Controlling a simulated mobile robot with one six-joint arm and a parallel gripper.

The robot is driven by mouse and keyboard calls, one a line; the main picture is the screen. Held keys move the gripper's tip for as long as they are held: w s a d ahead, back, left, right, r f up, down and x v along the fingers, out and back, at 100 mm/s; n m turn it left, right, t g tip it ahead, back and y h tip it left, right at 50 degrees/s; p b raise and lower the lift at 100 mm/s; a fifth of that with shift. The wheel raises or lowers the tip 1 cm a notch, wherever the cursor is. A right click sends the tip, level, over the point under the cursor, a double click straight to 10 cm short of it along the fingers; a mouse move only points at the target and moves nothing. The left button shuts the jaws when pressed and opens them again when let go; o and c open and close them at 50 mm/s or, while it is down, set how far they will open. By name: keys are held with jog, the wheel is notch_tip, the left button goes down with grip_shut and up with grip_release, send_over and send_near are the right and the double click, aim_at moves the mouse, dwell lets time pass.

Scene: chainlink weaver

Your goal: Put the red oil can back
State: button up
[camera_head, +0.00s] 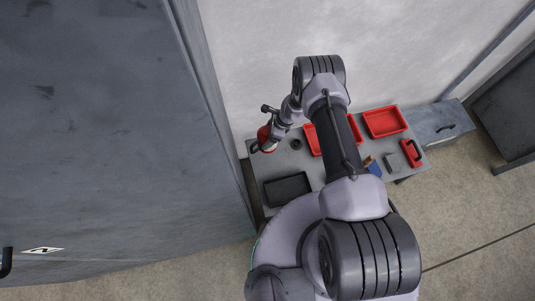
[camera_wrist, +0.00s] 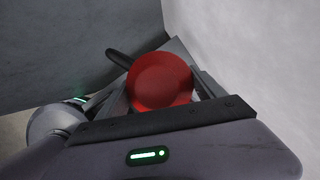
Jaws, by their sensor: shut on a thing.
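The red oil can (camera_head: 265,137) is at the far left end of the grey bench, held at my gripper (camera_head: 264,144). In the wrist view the red can (camera_wrist: 162,82) fills the space between the jaws of my gripper (camera_wrist: 160,88), which is shut on it. A dark handle or spout (camera_wrist: 120,58) sticks out from the can to the upper left. Whether the can touches the bench top is hidden.
The grey bench (camera_head: 318,176) carries a black tray (camera_head: 287,189), red trays (camera_head: 385,122), a small dark round piece (camera_head: 296,144) and a red item (camera_head: 412,152) at the right. A tall grey cabinet (camera_head: 110,120) stands close on the left. A pale wall (camera_head: 390,50) is behind.

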notch_tip(320, 180, down, 10)
jog(key=b, duration=0.5)
jog(key=shift+f, duration=0.1)
jog(key=o, duration=2.1)
